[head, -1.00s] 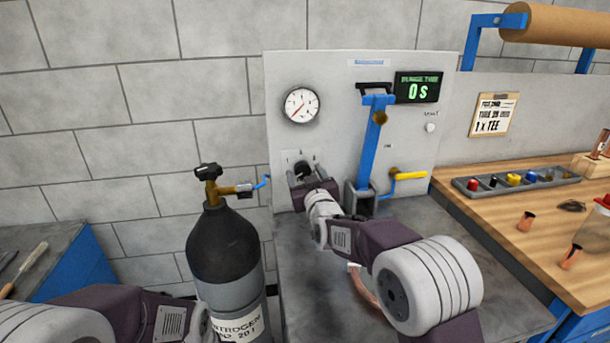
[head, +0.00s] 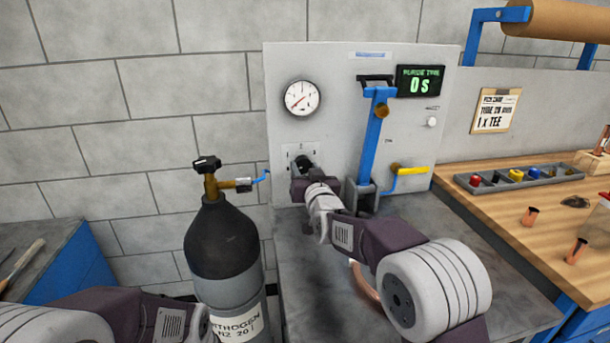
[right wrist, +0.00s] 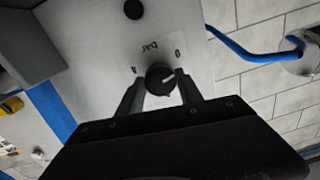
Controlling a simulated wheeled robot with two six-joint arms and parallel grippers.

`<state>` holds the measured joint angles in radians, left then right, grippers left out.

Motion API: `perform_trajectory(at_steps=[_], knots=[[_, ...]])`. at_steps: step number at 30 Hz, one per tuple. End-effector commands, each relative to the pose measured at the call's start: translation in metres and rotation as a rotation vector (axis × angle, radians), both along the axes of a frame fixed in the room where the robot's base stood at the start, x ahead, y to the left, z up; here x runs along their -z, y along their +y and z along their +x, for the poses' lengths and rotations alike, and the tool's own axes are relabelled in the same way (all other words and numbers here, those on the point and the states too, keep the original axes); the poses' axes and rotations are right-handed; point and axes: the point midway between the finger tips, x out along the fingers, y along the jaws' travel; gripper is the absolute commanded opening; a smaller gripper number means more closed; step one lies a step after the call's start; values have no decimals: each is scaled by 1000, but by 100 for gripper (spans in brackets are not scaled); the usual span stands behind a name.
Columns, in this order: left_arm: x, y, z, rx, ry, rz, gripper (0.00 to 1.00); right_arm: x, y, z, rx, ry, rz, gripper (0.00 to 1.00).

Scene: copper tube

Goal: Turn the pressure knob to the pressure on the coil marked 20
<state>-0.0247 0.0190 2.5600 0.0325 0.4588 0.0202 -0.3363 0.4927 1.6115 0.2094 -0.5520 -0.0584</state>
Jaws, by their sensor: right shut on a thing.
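The black pressure knob (head: 304,161) sits low on the grey panel. In the right wrist view the knob (right wrist: 158,78) lies between the two fingers of my right gripper (right wrist: 161,88), which is shut on it. That view is upside down; the white mark on the knob points right and slightly up, on the side of the printed 0. The "bar" label and a 4 also show. The round gauge (head: 301,98) has its red needle pointing lower left. A curved copper piece (head: 366,284) lies on the bench, mostly hidden by my right arm; no marking on it is readable.
The blue lever (head: 372,140) and yellow handle (head: 411,170) are right of the knob. The nitrogen cylinder (head: 222,245) stands close on the left. A display (head: 420,82) reads 0 s. A note (head: 495,111) hangs above the wooden bench (head: 475,210).

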Motion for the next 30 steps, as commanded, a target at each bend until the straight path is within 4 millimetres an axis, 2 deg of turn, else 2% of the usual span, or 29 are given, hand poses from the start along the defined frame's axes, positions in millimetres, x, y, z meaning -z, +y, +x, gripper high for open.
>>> perform_trajectory(at_steps=[1,15,30], knots=[[9,0,0,0,0,0,36,4,0,0,-1,6,43,2],[43,0,0,0,0,0,36,4,1,0,-1,91,463,2],[61,0,0,0,0,0,36,2,1,0,0,143,720,2]])
